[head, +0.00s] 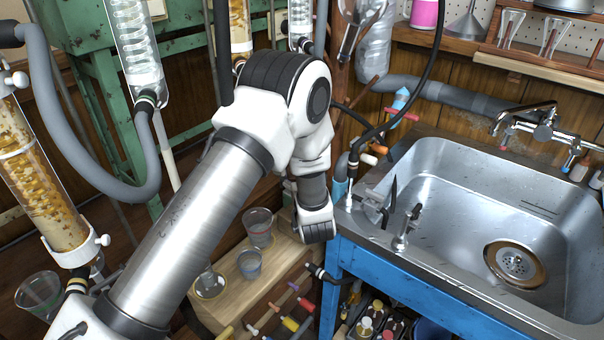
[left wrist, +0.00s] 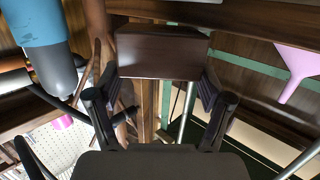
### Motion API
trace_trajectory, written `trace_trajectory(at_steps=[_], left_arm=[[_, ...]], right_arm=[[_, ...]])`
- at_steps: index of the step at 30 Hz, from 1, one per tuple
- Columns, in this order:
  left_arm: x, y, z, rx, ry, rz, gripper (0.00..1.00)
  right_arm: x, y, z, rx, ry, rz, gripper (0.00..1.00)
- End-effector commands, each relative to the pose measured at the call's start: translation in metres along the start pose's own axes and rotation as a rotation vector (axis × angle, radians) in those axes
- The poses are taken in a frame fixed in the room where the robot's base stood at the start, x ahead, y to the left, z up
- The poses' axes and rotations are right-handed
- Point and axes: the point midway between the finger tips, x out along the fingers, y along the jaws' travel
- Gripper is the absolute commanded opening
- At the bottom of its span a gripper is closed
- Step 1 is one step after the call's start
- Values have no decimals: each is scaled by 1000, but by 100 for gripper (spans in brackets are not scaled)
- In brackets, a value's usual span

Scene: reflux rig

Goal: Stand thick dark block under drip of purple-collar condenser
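The dark brown block (left wrist: 162,55) is in the left wrist view, between the two fingers of my left gripper (left wrist: 160,95), which is closed on its sides. In the head view my left arm crosses the middle, and its gripper and the block are hidden from sight there. A coil condenser (head: 137,50) hangs at the upper left with a dark and green collar at its lower end. Another coil condenser (head: 300,18) shows only partly at the top centre. I cannot make out a purple collar on either. My right gripper is not in view.
Glass beakers (head: 258,226) stand on a low wooden board (head: 232,296) below my arm. The steel sink (head: 450,170) with taps fills the right. A packed column (head: 40,185) and grey hose (head: 75,140) are at the left. A pink funnel (left wrist: 297,70) shows in the wrist view.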

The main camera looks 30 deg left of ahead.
Motion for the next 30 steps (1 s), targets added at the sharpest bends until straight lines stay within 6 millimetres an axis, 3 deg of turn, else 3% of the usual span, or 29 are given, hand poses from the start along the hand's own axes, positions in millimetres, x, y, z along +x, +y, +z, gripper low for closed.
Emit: trace_trajectory(at_steps=[11, 16, 24, 30], left_arm=[[0, 0, -2, 0, 1, 0, 100], [-5, 1, -17, 1, 1, 2, 100], [-77, 2, -14, 8, 3, 6, 100], [-115, 1, -14, 3, 3, 3, 100]], right_arm=[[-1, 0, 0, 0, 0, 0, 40], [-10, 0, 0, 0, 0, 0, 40], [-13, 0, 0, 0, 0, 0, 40], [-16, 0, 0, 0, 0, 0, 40]])
